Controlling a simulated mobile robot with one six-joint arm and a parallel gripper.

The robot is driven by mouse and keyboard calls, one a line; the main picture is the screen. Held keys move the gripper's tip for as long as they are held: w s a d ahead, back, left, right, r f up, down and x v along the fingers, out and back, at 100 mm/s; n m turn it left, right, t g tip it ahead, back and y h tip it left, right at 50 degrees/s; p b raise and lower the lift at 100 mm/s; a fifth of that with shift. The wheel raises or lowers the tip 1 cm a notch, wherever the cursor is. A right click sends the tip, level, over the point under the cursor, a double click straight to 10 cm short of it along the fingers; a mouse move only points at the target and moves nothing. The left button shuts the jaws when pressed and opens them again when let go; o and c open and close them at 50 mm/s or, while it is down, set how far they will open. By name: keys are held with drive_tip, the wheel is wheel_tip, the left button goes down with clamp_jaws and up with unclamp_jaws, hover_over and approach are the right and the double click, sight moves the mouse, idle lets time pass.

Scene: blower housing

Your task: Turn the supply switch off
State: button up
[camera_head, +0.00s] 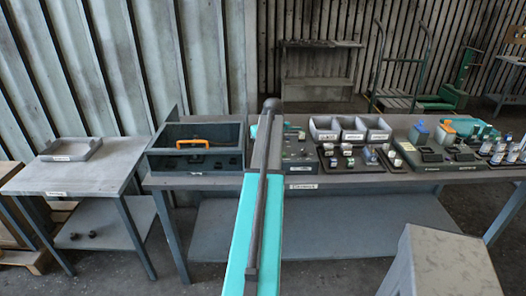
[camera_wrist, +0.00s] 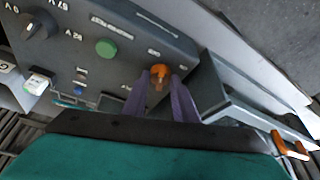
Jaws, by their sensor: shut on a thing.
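In the wrist view a grey control panel (camera_wrist: 125,55) fills the upper left. It carries a small orange switch knob (camera_wrist: 158,76), a round green button (camera_wrist: 105,47) and a black rotary knob (camera_wrist: 38,25). My gripper (camera_wrist: 160,80) has its two purple fingers on either side of the orange knob and is shut on it. The lettering is too small to tell which control is labelled as supply. In the head view the panel (camera_head: 298,146) stands on the bench, partly hidden behind my arm, and my gripper is hidden there.
An open dark housing box with an orange handle (camera_head: 193,143) stands left of the panel. Grey bins (camera_head: 350,128) and trays of small parts stand to the right on the bench (camera_head: 385,177). A side table with a grey tray (camera_head: 71,149) is at the left.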

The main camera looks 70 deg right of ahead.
drive_tip(key=shift+d+n+t+y+b, duration=0.1)
drive_tip(key=shift+n+t+y+b, duration=0.25)
drive_tip(key=shift+n, duration=0.8)
drive_tip(key=shift+d+n+t+y+b, duration=0.15)
drive_tip(key=shift+n+y+b, duration=0.3)
drive_tip(key=shift+n, duration=0.7)
drive_tip(key=shift+a+r, duration=0.1)
drive_tip(key=o, duration=1)
drive_tip(key=shift+s+a+r, duration=0.15)
drive_tip(key=shift+s+r, duration=0.2)
drive_tip(key=shift+r, duration=0.25)
drive_tip(key=b+v, duration=0.3)
drive_tip(key=v, duration=0.9)
drive_tip(key=shift+r, duration=0.15)
